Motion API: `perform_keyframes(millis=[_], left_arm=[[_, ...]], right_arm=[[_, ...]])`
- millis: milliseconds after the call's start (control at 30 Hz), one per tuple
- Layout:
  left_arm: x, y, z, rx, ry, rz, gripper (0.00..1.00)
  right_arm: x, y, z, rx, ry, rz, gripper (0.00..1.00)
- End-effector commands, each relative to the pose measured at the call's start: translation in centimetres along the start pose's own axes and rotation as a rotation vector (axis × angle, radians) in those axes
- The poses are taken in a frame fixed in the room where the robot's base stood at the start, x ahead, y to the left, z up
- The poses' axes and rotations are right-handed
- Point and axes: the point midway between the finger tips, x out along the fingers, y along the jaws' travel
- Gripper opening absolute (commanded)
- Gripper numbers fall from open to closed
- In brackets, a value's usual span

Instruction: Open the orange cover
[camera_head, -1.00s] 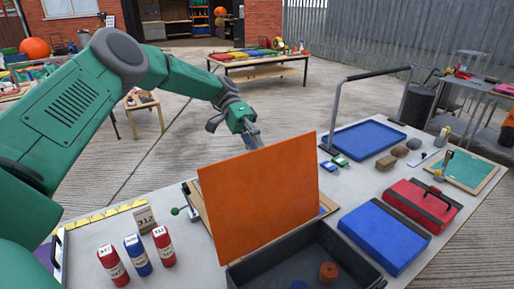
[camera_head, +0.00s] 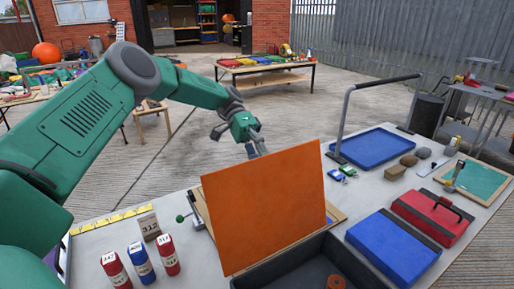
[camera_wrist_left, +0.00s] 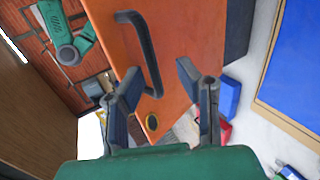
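The orange cover (camera_head: 265,210) stands raised, nearly upright and leaning, above the white table. Its broad face is toward my head camera. The left wrist view shows its other side (camera_wrist_left: 190,40), with a dark handle (camera_wrist_left: 150,55) and a small yellow-rimmed round spot near one corner. My left gripper (camera_head: 256,145) is just behind the cover's top edge in the head view, and the cover hides part of that area. In the left wrist view the gripper's two fingers (camera_wrist_left: 150,85) are spread apart, with the cover showing between and beyond them. Contact cannot be told. My right gripper is in neither view.
A dark open bin (camera_head: 300,266) sits before the cover. A blue case (camera_head: 392,246) and red case (camera_head: 433,215) lie to the right. A blue tray (camera_head: 370,147) is behind. A grey arched bar (camera_head: 352,105) rises near the tray.

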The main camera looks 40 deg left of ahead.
Motion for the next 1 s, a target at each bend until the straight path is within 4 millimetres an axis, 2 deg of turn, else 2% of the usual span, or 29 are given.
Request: perform_keyframes(millis=[200, 400, 600, 1000], left_arm=[[-3.3, 0.6, -0.2, 0.003, 0.003, -0.006, 0.30], [-5.0, 0.8, -0.2, 0.004, 0.001, -0.005, 0.30], [-5.8, 0.8, -0.1, 0.007, 0.000, -0.002, 0.30], [-5.8, 0.8, -0.1, 0.007, 0.000, -0.002, 0.30]], right_arm=[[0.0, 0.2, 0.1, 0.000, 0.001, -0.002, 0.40], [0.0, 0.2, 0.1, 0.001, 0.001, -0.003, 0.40], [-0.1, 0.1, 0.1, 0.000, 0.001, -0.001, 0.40], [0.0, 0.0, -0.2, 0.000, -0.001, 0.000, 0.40]])
